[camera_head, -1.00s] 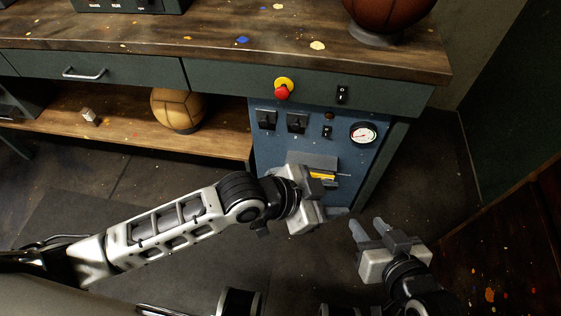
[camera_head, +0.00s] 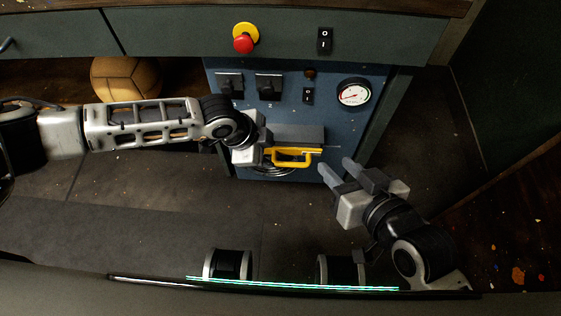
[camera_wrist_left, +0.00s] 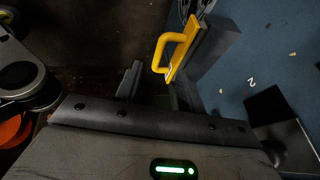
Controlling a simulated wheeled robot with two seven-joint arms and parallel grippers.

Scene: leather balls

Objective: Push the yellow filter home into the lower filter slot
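The yellow filter (camera_head: 291,157) shows as a yellow plate with a loop handle at the dark grey slot housing (camera_head: 298,134) on the blue panel's lower part. How deep it sits I cannot tell. In the left wrist view the yellow handle (camera_wrist_left: 172,50) sticks out beside the grey housing (camera_wrist_left: 216,46). My left gripper (camera_head: 258,152) is just left of the handle. Its two fingers (camera_wrist_left: 157,88) stand apart with nothing visible between them, and the handle lies beyond their tips. My right gripper (camera_head: 362,173) is open and empty, right of the filter.
The blue panel (camera_head: 225,120) carries black switches (camera_head: 269,85), a gauge (camera_head: 354,93) and a round grille (camera_head: 273,171) under the filter. A red stop button (camera_head: 245,40) sits above. A tan ball (camera_head: 124,78) lies on the shelf at left. The floor in front is clear.

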